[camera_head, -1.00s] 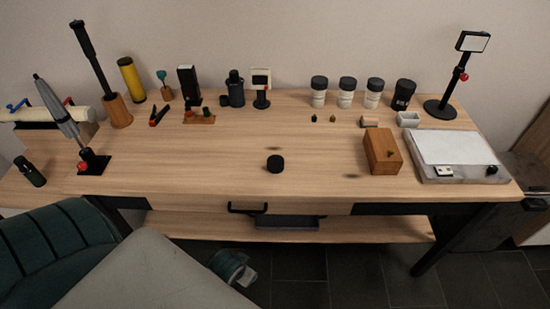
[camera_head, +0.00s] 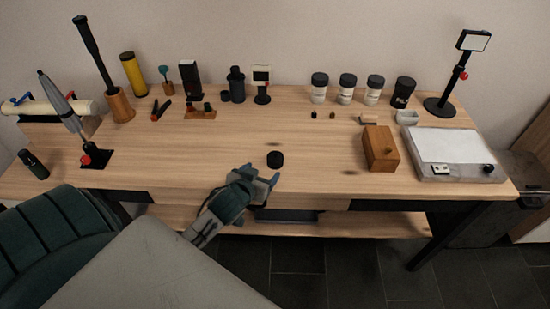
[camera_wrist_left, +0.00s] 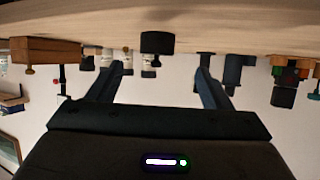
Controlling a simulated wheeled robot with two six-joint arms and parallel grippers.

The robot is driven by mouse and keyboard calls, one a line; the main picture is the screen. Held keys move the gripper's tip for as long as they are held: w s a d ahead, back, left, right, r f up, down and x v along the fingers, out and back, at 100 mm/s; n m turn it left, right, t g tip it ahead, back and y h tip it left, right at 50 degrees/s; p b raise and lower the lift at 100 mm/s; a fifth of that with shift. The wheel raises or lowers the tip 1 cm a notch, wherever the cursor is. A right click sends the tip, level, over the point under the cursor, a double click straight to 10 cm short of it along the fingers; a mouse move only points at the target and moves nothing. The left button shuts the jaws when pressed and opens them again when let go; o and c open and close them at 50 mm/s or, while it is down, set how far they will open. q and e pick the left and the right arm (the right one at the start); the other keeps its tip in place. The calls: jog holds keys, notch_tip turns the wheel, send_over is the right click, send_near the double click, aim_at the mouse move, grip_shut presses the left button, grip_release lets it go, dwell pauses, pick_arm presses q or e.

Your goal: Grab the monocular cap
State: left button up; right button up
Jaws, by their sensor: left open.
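A small round black cap (camera_head: 275,159), which I take for the monocular cap, lies on the table's bare front middle. My left gripper (camera_head: 262,175) is open at the table's front edge, just in front of the cap and slightly left, apart from it. In the left wrist view the scene is upside down. There the cap (camera_wrist_left: 157,43) shows beyond the two spread fingers (camera_wrist_left: 160,75), roughly centred in the gap. Nothing is between the fingers. My right gripper is not in view.
The wooden table (camera_head: 200,165) is clear around the cap. A wooden box (camera_head: 381,150) stands to its right. A black cylindrical device (camera_head: 237,84) and several lidded jars (camera_head: 347,88) stand along the back. A stand with a red knob (camera_head: 87,158) is at left.

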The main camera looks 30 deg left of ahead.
aim_at(274, 159)
pick_arm(q)
jog(key=shift+t, duration=0.3)
jog(key=x, duration=0.4)
jog(key=r+x, duration=0.1)
jog(key=x, duration=0.1)
jog(key=shift+w+p, duration=0.1)
jog(key=shift+p, duration=0.3)
jog(key=p+x, duration=0.1)
jog(key=x, duration=0.3)
jog(key=shift+w+d+f, duration=0.1)
jog(key=shift+w+f, duration=0.05)
jog(key=shift+f, duration=0.1)
jog(key=shift+w+f, duration=0.35)
jog(key=shift+w, duration=0.15)
jog(key=c, duration=1)
